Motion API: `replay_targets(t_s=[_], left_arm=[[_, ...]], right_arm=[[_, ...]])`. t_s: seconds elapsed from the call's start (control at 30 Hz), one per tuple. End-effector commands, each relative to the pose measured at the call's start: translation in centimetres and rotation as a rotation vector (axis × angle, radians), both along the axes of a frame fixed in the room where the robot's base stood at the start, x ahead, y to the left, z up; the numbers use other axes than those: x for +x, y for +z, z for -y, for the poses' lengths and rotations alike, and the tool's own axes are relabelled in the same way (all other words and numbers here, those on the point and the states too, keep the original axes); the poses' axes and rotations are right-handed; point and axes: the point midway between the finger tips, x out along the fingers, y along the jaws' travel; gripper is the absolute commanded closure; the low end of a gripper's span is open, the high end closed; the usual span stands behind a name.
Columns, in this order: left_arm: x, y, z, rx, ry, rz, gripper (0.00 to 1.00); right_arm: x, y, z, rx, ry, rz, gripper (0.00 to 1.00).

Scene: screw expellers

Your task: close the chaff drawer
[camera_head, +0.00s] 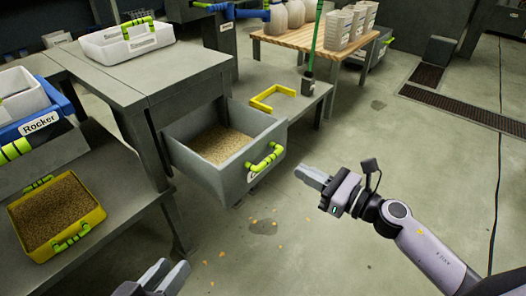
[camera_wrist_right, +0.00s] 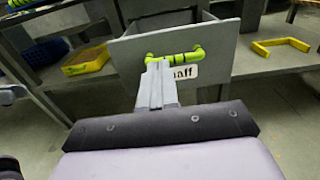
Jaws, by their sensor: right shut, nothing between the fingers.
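The chaff drawer (camera_head: 223,172) is a grey box pulled out of the grey bench, with tan chaff (camera_head: 220,144) inside. Its front carries a green handle (camera_head: 267,160) and a white label, partly hidden. In the right wrist view, the drawer front (camera_wrist_right: 215,50) faces me, and its label reads "haff" where it shows. My right gripper (camera_head: 303,176) is shut and empty, to the right of the drawer front and apart from it in the head view. In the wrist view its fingers (camera_wrist_right: 156,85) overlap the handle's left end. My left gripper (camera_head: 168,276) is at the bottom edge, only partly in view.
A yellow tray of grain (camera_head: 103,213) sits on the lower left shelf. A white bin (camera_head: 128,42) stands on the bench top. A yellow bracket (camera_head: 252,98) lies on the low shelf behind the drawer. Bits lie scattered on the floor, which is otherwise open in front of the drawer.

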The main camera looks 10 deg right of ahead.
Motion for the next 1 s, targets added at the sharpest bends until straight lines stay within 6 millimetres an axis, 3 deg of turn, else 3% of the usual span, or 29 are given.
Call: replay_targets(t_s=[0.6,1.0], left_arm=[[0.0,-0.2,-0.2,0.014,0.006,0.017,0.65],[0.0,-0.1,-0.6,0.034,0.011,0.041,0.65]], right_arm=[[7.8,0.0,-6.0,0.004,-0.001,0.000,1.00],[9.7,0.0,-7.6,0.002,-0.002,-0.002,1.00]])
